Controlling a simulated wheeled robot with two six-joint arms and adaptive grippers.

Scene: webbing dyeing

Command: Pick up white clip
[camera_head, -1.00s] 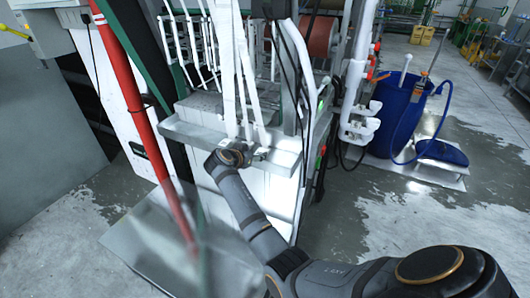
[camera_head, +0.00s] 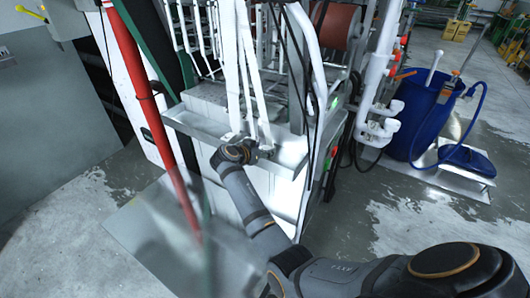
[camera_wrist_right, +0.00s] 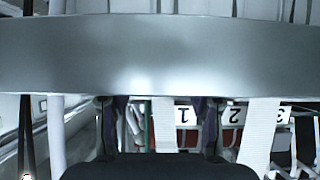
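My right gripper (camera_head: 262,154) is at the front edge of the metal tray (camera_head: 285,158) on the machine, beside the hanging white webbing straps (camera_head: 248,90). In the right wrist view its two dark fingers stand apart (camera_wrist_right: 158,128), open. A white strap (camera_wrist_right: 164,125) shows between them; I cannot tell whether it lies inside the grip or behind it. I cannot make out the white clip with certainty in either view. My left gripper is not in view.
A broad metal bar (camera_wrist_right: 160,55) crosses the right wrist view above the fingers. Upside-down number labels (camera_wrist_right: 233,115) show behind. A red pole (camera_head: 140,80) stands left of the machine. A blue barrel (camera_head: 420,118) stands at right. The wet floor (camera_head: 400,205) between is mostly open.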

